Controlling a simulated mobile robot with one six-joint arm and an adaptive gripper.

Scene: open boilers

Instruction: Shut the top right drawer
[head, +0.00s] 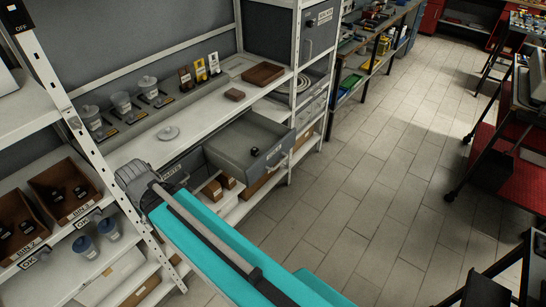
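The top right drawer (240,149) is a grey drawer under the white worktop, and it is pulled well out.
The worktop (200,112) holds several cups, a disc and a brown tray (263,73). Brown bins (68,190) stand on the left shelf. The tiled floor (370,190) right of the drawer is clear.

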